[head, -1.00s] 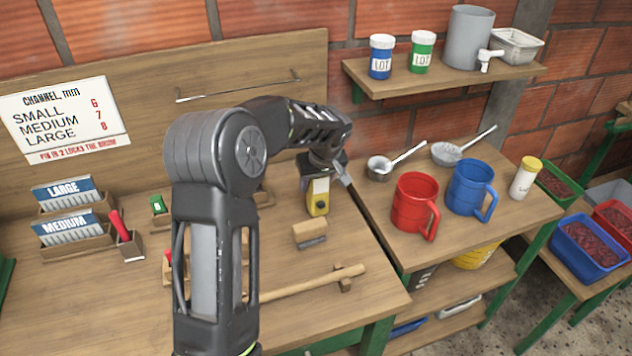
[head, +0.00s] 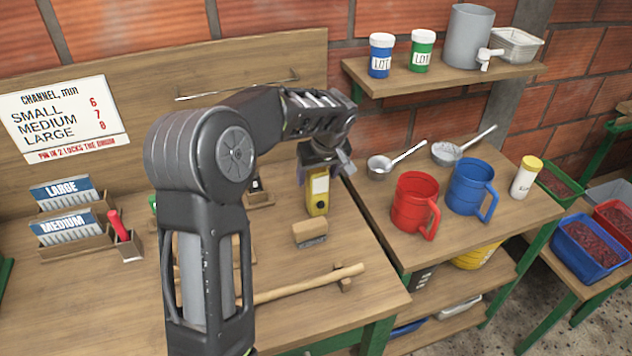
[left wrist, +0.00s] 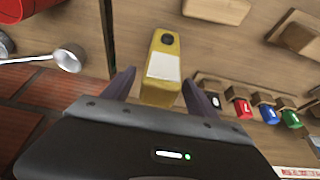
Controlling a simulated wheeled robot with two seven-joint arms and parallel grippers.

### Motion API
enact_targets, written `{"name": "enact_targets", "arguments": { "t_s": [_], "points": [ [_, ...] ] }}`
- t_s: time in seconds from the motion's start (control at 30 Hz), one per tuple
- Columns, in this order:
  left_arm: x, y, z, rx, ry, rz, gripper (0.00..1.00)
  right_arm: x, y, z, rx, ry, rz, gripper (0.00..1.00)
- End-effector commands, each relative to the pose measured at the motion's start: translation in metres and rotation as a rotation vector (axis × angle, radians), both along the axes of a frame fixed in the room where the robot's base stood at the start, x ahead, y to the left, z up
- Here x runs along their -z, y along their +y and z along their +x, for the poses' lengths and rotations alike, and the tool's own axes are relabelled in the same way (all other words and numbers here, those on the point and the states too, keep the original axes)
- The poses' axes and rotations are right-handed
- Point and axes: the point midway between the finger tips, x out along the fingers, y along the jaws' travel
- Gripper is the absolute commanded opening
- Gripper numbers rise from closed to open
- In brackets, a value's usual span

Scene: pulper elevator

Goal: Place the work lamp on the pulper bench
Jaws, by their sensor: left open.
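The work lamp is a small yellow block with a pale panel and a dark round spot; it (head: 318,193) stands upright on the wooden bench (head: 365,300) near its right edge. In the left wrist view the lamp (left wrist: 162,68) sits between the two fingers. My left gripper (head: 326,172) is over the lamp from above, with its fingers apart on either side of it. The left wrist view shows the open fingers (left wrist: 155,92) with a gap beside the lamp. My right gripper is not in view.
A wooden-backed brush (head: 310,232) and a long wooden handle (head: 312,284) lie in front of the lamp. To the right, a lower table holds a red mug (head: 412,202), a blue mug (head: 468,187) and metal scoops (head: 380,167). A shelf (head: 445,75) hangs above.

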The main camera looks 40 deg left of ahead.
Motion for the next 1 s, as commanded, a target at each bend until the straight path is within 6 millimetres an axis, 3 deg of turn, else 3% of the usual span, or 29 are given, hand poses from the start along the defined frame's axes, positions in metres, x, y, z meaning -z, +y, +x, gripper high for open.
{"name": "enact_targets", "arguments": {
  "t_s": [0.2, 0.4, 1.0],
  "points": [
    [-0.043, -0.015, -0.009, 0.002, -0.006, 0.001, 0.67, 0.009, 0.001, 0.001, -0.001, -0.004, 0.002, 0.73],
    [-0.068, -0.024, -0.015, 0.001, -0.003, 0.001, 0.67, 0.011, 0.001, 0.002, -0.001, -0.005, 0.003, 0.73],
    [-0.073, -0.025, -0.017, 0.0, -0.001, 0.001, 0.67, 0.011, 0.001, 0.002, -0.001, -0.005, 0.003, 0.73]
  ]
}}
